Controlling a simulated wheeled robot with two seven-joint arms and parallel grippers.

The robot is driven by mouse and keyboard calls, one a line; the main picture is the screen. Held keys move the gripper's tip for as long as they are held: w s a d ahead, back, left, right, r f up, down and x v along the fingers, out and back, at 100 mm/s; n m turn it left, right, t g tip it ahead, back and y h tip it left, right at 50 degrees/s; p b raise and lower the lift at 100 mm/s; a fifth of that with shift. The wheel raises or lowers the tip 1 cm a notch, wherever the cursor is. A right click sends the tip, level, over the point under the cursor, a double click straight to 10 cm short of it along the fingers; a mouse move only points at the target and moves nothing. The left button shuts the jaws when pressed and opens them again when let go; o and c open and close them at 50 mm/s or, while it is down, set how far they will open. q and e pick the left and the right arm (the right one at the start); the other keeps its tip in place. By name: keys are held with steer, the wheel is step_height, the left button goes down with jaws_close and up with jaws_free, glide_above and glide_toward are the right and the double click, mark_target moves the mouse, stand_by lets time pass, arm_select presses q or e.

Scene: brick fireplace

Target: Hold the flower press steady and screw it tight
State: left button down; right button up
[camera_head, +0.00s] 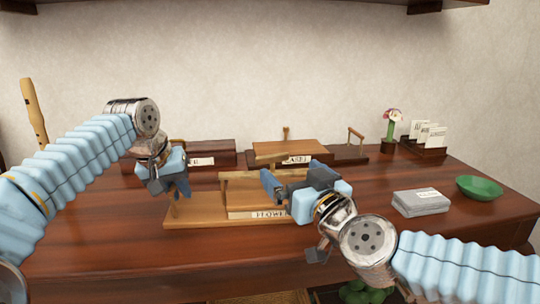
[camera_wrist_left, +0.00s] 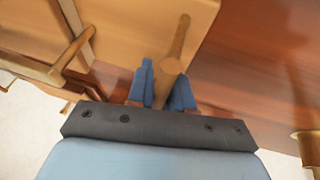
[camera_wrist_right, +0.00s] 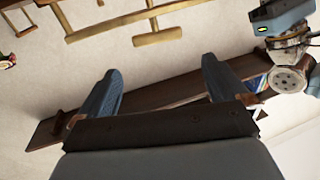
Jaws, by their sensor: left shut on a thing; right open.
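The wooden flower press (camera_head: 200,213), with a label on its front, lies on the dark table in the middle of the head view. My left gripper (camera_head: 181,186) is at its left end. In the left wrist view its blue fingers close around a wooden post (camera_wrist_left: 179,40) with a rounded end. My right gripper (camera_head: 284,188) is open above the press's right part and hides some of it. In the right wrist view its two fingers (camera_wrist_right: 163,80) are apart with nothing gripped between them. The screw cannot be clearly told.
Behind the press stand a labelled wooden box (camera_head: 290,148) and a dark box (camera_head: 212,150). A grey box (camera_head: 421,203), green bowl (camera_head: 479,187), flower pot (camera_head: 388,145) and card holder (camera_head: 424,147) stand at the right. The table's front left is clear.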

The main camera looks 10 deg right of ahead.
mark_target(274, 159)
steer(key=x, duration=0.8)
steer(key=f+x, duration=0.1)
steer(key=x, duration=0.3)
steer(key=shift+w+d, duration=0.1)
steer(key=shift+w, duration=0.15)
steer(key=c, duration=0.8)
steer(key=shift+h, duration=0.3)
